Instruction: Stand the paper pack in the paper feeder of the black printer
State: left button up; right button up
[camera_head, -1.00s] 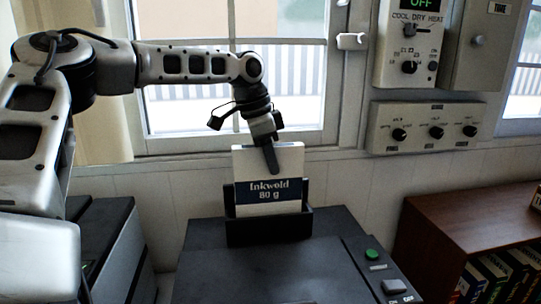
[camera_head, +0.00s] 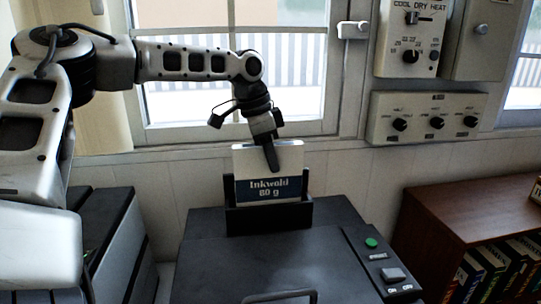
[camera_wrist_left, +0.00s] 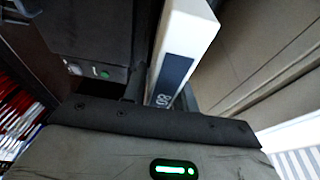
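The paper pack (camera_head: 268,186), white with a blue band reading "Inkwold 80 g", stands upright in the black paper feeder (camera_head: 268,219). The feeder sits at the back of the black printer (camera_head: 260,260), and its front wall hides the pack's bottom. My left gripper (camera_head: 272,158) reaches down over the pack's top edge, with one dark finger in front of its face. It appears shut on the pack, though the far finger is hidden. In the left wrist view the pack (camera_wrist_left: 183,45) stands just beyond the gripper body. My right gripper is not in view.
A green button (camera_head: 371,243) and a grey switch (camera_head: 393,274) are on the printer's right side. A brown bookshelf (camera_head: 450,220) stands at right, a dark cabinet (camera_head: 105,225) at left. A window and control panels (camera_head: 428,118) are behind.

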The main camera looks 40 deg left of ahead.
pick_arm(q)
jog(key=shift+o, duration=1.2)
jog(key=v, duration=1.6)
jog(key=shift+p, duration=0.3)
jog(key=shift+w+d, duration=0.1)
